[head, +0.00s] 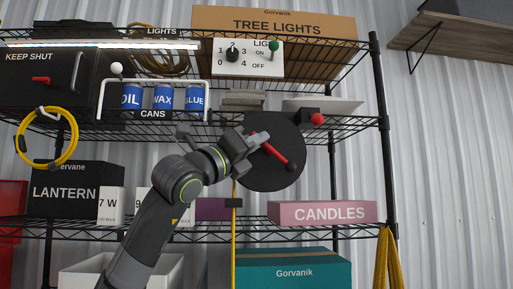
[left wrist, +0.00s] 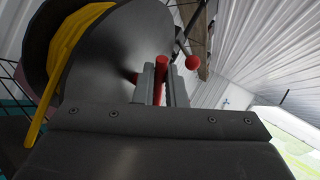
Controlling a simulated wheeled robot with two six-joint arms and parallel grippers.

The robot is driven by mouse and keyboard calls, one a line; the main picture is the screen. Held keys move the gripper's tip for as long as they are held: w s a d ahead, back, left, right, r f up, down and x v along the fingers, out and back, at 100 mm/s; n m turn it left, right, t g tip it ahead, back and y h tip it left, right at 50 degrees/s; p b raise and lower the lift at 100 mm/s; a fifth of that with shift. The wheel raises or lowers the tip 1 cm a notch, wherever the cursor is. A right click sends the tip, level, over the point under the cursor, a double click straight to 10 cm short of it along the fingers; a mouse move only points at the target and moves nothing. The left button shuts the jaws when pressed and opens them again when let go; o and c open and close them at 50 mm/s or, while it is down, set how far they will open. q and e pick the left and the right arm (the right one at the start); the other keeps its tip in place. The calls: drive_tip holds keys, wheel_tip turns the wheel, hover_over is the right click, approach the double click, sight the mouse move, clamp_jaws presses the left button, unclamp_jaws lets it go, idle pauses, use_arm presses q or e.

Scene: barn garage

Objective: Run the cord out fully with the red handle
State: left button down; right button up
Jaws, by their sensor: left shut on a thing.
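A round dark cord reel (head: 262,178) is mounted at the shelf rack in the head view. Its red handle (head: 276,152) slants across the disc face. My left gripper (head: 256,139) is shut on the red handle, near its upper left end. In the left wrist view the red handle (left wrist: 162,72) stands between the two fingers, with the reel disc (left wrist: 110,75) behind it. The yellow cord (head: 234,245) hangs down below the reel, with a dark piece on it. Yellow cord (left wrist: 66,55) also shows wound behind the disc in the left wrist view. My right gripper is out of view.
A red ball knob (head: 317,119) sits on a black bracket at the reel's upper right. The wire shelf (head: 345,125) runs close around the reel. A pink CANDLES box (head: 322,213) stands below right, and a can rack (head: 153,97) upper left.

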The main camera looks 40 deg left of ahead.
use_arm(q)
drive_tip(key=c, duration=1.8)
unclamp_jaws()
drive_tip(key=shift+o, duration=0.2)
drive_tip(key=shift+s+f, duration=0.1)
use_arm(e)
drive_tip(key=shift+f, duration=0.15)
